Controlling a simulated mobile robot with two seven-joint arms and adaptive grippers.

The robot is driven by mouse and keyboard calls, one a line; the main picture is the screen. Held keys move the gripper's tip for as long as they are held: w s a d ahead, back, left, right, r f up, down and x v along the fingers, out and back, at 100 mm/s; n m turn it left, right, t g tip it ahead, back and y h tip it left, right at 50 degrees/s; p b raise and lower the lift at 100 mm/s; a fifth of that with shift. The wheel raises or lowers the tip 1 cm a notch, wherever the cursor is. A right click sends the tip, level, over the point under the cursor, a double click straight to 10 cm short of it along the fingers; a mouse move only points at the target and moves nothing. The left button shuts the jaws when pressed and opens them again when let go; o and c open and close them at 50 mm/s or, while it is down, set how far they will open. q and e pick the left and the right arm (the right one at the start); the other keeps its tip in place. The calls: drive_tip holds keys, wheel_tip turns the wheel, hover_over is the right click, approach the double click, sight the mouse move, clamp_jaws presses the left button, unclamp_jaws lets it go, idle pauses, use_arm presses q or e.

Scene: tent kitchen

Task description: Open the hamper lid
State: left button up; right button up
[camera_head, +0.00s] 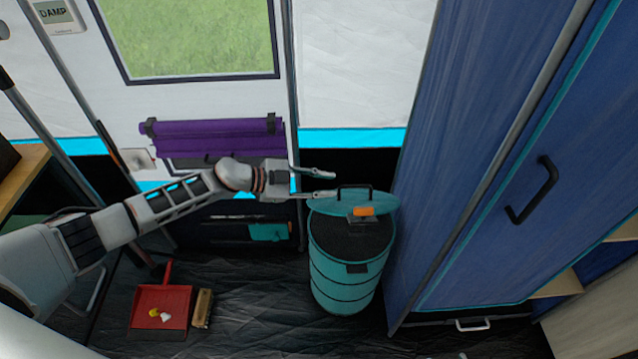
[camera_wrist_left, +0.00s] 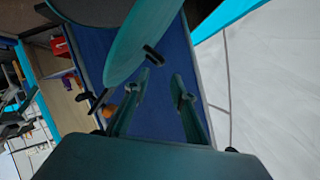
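The hamper (camera_head: 345,282) is a teal ribbed barrel on the floor, left of the blue cabinet. Its teal lid (camera_head: 385,205) is raised and tilted at the back, with a dark area showing in front of it. A black handle (camera_head: 353,188) stands on the lid, and an orange-and-black piece (camera_head: 364,211) sits at its front. My left gripper (camera_head: 326,184) is open at the lid's left edge, with its lower finger overlapping the lid; I cannot tell if they touch. In the left wrist view the fingers (camera_wrist_left: 163,88) are apart and empty, beside the lid (camera_wrist_left: 145,40). My right gripper is out of view.
The tall blue cabinet (camera_head: 490,130) stands close on the hamper's right. A red dustpan (camera_head: 160,308) and a brush (camera_head: 203,308) lie on the floor at lower left. A purple roll (camera_head: 215,135) hangs on the wall behind my left arm. Floor in front of the hamper is clear.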

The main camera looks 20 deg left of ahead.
use_arm(q)
drive_tip(key=shift+v, duration=0.85)
